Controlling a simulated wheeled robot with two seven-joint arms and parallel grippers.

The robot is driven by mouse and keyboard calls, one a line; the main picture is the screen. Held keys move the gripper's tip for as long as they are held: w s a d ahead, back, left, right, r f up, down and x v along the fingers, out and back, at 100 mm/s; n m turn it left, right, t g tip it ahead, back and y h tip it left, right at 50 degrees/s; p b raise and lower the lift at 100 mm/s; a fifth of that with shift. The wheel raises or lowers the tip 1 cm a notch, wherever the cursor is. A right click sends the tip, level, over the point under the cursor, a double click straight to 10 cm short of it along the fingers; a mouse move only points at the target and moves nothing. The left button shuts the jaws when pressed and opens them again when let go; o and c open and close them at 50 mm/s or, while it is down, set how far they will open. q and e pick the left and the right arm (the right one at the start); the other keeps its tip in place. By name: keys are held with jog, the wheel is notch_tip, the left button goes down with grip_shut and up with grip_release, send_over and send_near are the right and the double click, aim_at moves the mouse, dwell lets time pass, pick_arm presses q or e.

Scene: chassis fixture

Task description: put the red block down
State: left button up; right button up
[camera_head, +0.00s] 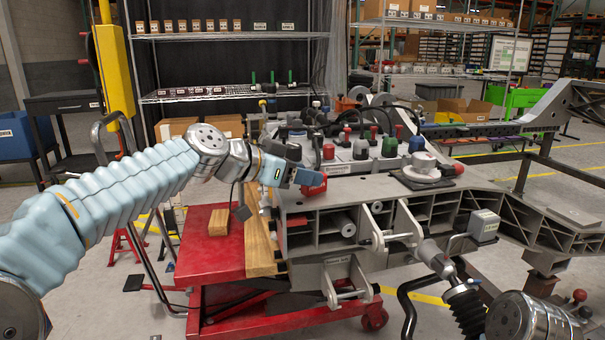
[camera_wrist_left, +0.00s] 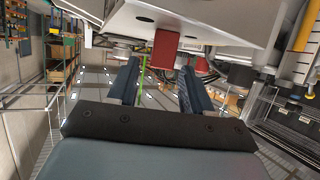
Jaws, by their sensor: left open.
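In the head view, the red block (camera_head: 314,185) is at the tip of my left gripper (camera_head: 298,174), at the near left end of the grey chassis fixture (camera_head: 350,190). In the left wrist view, my left gripper (camera_wrist_left: 157,85) has its two dark fingers apart. The red block (camera_wrist_left: 165,50) shows beyond and between the fingertips, against a pale surface, with a gap to each finger. The gripper partly hides the block's contact with the fixture in the head view. My right gripper is not in view.
A red cart (camera_head: 212,258) with a wooden block (camera_head: 219,222) and wooden plank (camera_head: 259,230) stands left of the fixture. Several knobbed parts (camera_head: 361,148) crowd behind the gripper. A round sander-like tool (camera_head: 426,170) lies to the right.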

pick_arm(q)
jog(key=b+v, duration=0.1)
jog(key=v, duration=1)
jog(key=shift+s+a+r, duration=0.15)
jog(key=shift+s+a, duration=0.05)
